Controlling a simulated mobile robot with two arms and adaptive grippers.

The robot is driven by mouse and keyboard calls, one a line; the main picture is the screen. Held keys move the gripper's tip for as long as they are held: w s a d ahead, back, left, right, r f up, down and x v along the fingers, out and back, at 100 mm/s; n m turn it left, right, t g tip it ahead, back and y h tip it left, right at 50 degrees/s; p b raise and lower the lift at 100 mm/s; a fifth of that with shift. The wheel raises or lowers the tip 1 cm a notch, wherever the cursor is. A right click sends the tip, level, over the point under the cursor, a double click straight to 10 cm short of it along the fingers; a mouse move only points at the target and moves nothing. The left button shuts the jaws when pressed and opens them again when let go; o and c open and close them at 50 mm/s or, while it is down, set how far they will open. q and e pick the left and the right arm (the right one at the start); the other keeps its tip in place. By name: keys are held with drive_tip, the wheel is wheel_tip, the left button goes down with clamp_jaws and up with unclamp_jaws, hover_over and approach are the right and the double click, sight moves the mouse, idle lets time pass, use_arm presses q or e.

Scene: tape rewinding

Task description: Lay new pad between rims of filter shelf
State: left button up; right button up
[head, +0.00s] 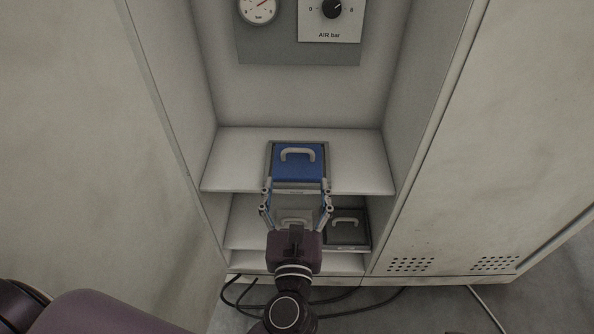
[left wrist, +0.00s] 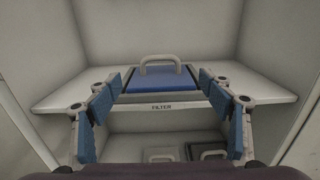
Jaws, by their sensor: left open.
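A blue pad (head: 299,170) with a pale handle lies on the upper shelf (head: 231,168), framed by thin grey rims at its back and sides. The pad also shows in the left wrist view (left wrist: 160,81), flat behind the FILTER label (left wrist: 162,106) on the shelf's front edge. My left gripper (head: 297,187) is open in front of the shelf, its fingers spread to either side of the pad's front, with nothing between them. Whether the fingertips touch the rims I cannot tell. My right gripper is not in view.
On the lower shelf, a dark pad with a handle (head: 346,231) sits at the right. A pale handled item (left wrist: 160,155) stands beside it, partly hidden by my gripper in the head view. Cabinet walls close in both sides; a gauge (head: 258,9) hangs on the back panel.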

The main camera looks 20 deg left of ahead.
use_arm(q)
drive_tip(key=s+a+f+n+g, duration=0.4)
drive_tip(key=a+f+n, duration=0.15)
drive_tip(key=n, duration=0.35)
drive_tip(key=s+a+f+n+g, duration=0.4)
drive_tip(key=f+n, duration=0.3)
drive_tip(key=n, duration=0.2)
drive_tip(key=s+d+f+n+g+h, duration=0.2)
drive_tip(key=s+n, duration=0.3)
drive_tip(key=n, duration=0.1)
drive_tip(key=s+d+f+n+g+h, duration=0.2)
drive_tip(key=s+n+h, duration=0.1)
drive_tip(key=s+n, duration=0.2)
drive_tip(key=shift+f+n+g+h, duration=0.3)
drive_tip(key=shift+f+n, duration=0.05)
drive_tip(key=shift+n, duration=0.55)
drive_tip(key=shift+c, duration=0.2)
